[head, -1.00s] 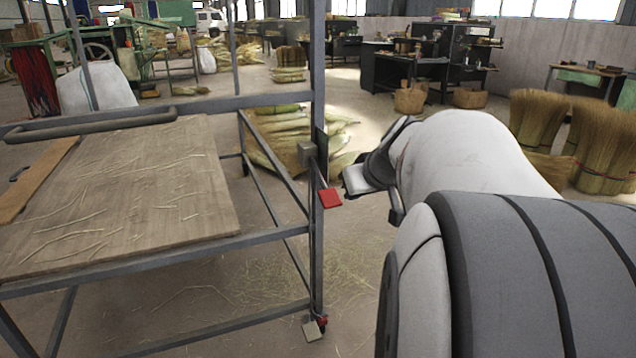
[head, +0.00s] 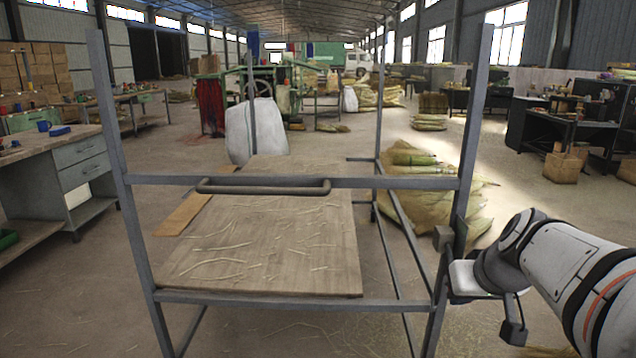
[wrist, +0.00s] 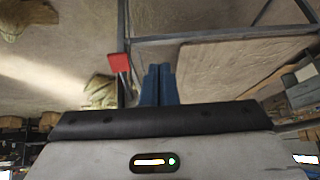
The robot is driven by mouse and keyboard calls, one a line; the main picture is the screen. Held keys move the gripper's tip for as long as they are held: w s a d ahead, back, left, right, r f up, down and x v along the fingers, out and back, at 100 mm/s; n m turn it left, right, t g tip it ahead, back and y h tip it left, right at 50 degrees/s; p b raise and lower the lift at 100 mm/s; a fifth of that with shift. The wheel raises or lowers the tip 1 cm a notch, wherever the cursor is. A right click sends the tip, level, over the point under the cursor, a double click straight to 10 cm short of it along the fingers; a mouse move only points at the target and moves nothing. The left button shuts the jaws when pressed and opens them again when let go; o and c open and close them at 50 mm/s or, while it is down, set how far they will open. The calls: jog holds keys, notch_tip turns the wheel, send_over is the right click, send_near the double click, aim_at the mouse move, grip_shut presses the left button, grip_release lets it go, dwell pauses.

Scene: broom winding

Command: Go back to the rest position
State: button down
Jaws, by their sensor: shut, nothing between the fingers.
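My gripper (wrist: 158,85) shows its two blue fingers side by side in the wrist view, touching and empty. In the head view my arm comes in from the right edge, beside the cart's near right post; the blue fingers cannot be made out there. The grey metal cart (head: 410,184) stands in front of me, with a wooden board (head: 270,250) strewn with straw on it. In the wrist view the board (wrist: 230,55) lies up and right of the fingers, and a red tag (wrist: 119,62) is left of them.
A workbench with drawers (head: 80,165) stands at the left. A white sack (head: 257,130) is behind the cart, and straw bundles (head: 410,185) lie at its right. Dark desks (head: 570,130) are at the far right. Floor is clear between bench and cart.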

jog(key=s+a+r+g+p, duration=0.4)
jog(key=s+a+r+p, duration=0.6)
jog(key=p, duration=0.9)
notch_tip(320, 180, up, 3)
jog(key=shift+s+a+f+h, duration=0.1)
jog(key=shift+s+a+h, duration=0.2)
jog(key=shift+s, duration=0.65)
